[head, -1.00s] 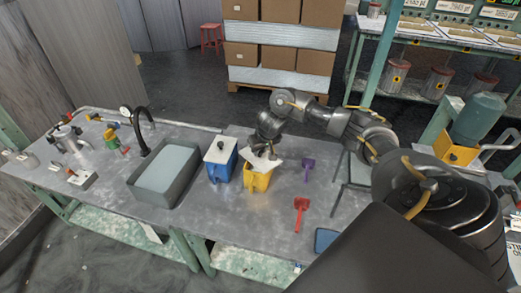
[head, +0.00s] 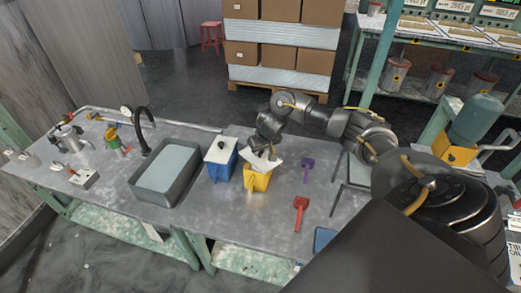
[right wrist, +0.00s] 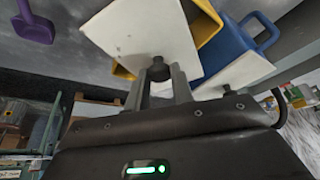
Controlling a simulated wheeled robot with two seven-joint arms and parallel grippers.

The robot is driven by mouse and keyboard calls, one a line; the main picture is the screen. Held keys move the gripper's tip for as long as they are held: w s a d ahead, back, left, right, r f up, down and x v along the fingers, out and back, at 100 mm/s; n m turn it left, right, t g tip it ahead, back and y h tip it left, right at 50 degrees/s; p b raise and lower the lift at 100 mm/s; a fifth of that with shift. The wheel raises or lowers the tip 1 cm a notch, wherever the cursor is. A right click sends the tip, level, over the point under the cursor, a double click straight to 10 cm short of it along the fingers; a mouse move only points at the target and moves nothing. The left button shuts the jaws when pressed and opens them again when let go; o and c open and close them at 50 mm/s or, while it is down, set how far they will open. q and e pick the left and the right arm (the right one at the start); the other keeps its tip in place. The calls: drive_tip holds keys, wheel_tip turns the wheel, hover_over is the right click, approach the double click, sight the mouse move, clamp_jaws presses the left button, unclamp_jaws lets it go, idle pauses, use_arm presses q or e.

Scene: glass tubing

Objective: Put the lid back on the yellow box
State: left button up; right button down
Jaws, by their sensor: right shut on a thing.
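The yellow box (head: 256,182) stands on the grey bench, right of the blue box. Its white lid (head: 259,164) is over its top, turned askew to the rim; in the right wrist view the lid (right wrist: 130,28) leaves yellow edges showing on both sides. My right gripper (head: 271,151) is above the box. Its two fingers (right wrist: 159,82) are shut on the lid's dark knob in the right wrist view. I cannot tell whether the lid touches the rim. My left gripper is not in view.
The blue box (head: 222,171) with its own white knobbed lid (head: 221,150) stands close at the left. A grey sink basin (head: 167,175) is further left. A purple scoop (head: 308,166) and a red scoop (head: 300,212) lie to the right. The bench front is clear.

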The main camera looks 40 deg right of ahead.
drive_tip(key=c, duration=0.6)
unclamp_jaws()
drive_tip(key=shift+c, duration=0.2)
